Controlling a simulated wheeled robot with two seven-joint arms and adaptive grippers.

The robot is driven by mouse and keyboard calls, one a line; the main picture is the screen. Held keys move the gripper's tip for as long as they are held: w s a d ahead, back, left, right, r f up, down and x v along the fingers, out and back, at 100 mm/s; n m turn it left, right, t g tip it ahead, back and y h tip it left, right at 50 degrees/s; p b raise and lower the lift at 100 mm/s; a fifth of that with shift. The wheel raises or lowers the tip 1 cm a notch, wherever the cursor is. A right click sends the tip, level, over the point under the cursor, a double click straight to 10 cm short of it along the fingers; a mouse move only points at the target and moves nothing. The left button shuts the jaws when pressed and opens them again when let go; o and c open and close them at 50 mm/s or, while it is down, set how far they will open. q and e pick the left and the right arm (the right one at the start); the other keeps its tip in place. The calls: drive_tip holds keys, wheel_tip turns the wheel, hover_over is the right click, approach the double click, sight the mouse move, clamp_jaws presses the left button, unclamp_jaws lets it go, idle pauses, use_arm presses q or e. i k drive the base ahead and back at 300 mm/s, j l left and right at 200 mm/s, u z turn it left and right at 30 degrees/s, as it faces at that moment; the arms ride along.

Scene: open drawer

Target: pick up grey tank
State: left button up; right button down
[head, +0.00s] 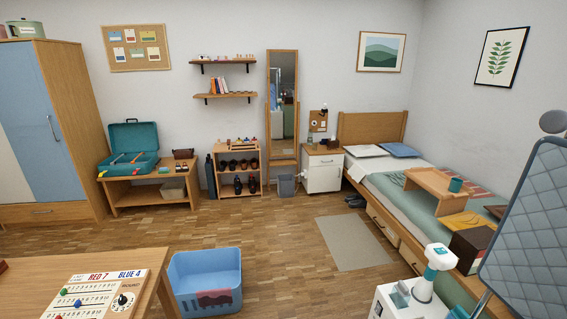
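I cannot pick out a grey tank with certainty in the head view. At the lower right stands a white appliance with teal and grey parts (395,303); the bottom edge cuts it off. A white upright piece with a teal band (439,257) rises beside it. A small grey bin (286,187) stands on the floor by the mirror. Neither of my grippers shows in this view.
A quilted blue-grey board (530,225) stands at the right edge. A bed (423,187) with a wooden tray (441,183) lies behind it. A blue tub (205,278) sits beside the wooden table (151,260) at lower left. The middle floor is clear around a beige rug (354,243).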

sight(400, 296)
drive_tip(key=z, duration=1.3)
